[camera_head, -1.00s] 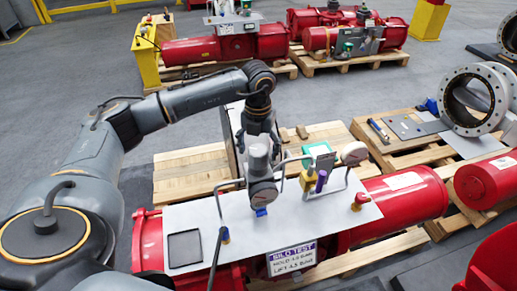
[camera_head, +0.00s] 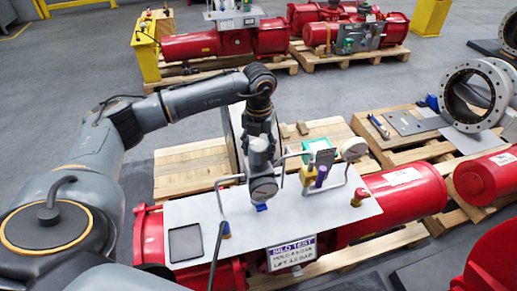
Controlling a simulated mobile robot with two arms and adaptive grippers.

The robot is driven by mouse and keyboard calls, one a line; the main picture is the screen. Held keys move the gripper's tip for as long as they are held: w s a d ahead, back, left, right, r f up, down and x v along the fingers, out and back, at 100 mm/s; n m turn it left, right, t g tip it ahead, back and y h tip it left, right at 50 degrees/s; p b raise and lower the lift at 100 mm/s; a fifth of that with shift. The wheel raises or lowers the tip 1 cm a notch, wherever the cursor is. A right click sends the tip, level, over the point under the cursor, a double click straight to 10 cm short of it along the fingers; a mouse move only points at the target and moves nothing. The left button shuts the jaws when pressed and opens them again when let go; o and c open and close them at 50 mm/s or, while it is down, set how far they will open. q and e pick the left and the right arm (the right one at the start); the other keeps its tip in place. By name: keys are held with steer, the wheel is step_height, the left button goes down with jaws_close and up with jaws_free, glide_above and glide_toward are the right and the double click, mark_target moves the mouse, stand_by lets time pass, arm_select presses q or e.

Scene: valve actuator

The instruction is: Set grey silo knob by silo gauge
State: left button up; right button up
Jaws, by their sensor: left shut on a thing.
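The grey silo knob (camera_head: 259,152) is the upright grey cylinder on top of the regulator on the white plate (camera_head: 189,213). My left gripper (camera_head: 259,137) comes down on it from above and is shut on it; its fingertips are partly hidden. The silo gauge (camera_head: 263,188) is the round dial just below the knob, facing me. Its needle is too small to read. My right gripper is not in view.
Bent grey pipes stand beside the regulator. Right of it are a green block (camera_head: 318,145), a purple-topped yellow valve (camera_head: 321,176), a second gauge (camera_head: 354,149) and a red knob (camera_head: 358,197). A black-framed tray (camera_head: 185,243) lies at the plate's left.

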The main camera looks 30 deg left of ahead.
arm_select(q)
steer(key=m+b, duration=0.1)
steer(key=b, duration=0.1)
steer(key=m+b, duration=0.1)
steer(key=m, duration=0.1)
steer(key=shift+f+m+b, duration=0.2)
steer(key=shift+m+b, duration=0.1)
steer(key=shift+b, duration=0.05)
steer(key=shift+m+b, duration=0.8)
steer(key=shift+m, duration=0.3)
steer(key=shift+r+m+b, duration=0.2)
steer(key=shift+m+b, duration=0.4)
steer(key=shift+m, duration=0.3)
steer(key=o, duration=1.2)
